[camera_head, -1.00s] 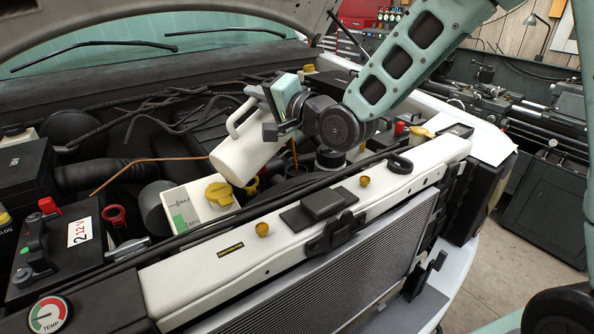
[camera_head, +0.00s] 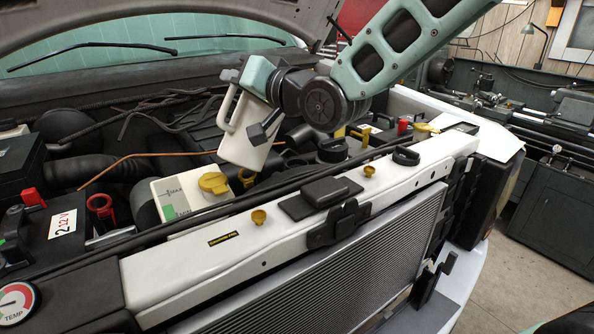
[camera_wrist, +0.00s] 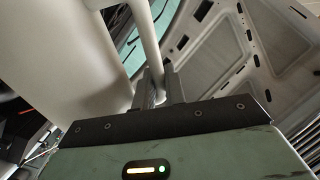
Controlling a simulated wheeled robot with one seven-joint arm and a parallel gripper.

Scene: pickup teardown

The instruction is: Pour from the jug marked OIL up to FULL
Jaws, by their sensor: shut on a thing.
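A white jug (camera_head: 240,140) hangs in the air over the engine bay, tilted, with its handle toward the upper left. My gripper (camera_head: 262,108) is shut on the jug's handle. In the wrist view the handle (camera_wrist: 147,40) runs down between the fingers of my gripper (camera_wrist: 158,85), with the jug's pale body (camera_wrist: 70,60) at the left. No OIL mark shows on the visible side of the jug. I cannot see a FULL mark or any liquid flowing.
A white reservoir (camera_head: 180,200) with a yellow cap (camera_head: 213,183) and level marks stands below and left of the jug. A dark round cap (camera_head: 332,150) is to the right. The white front crossmember (camera_head: 200,262) and radiator (camera_head: 330,262) lie in front. A battery (camera_head: 45,235) is at the left.

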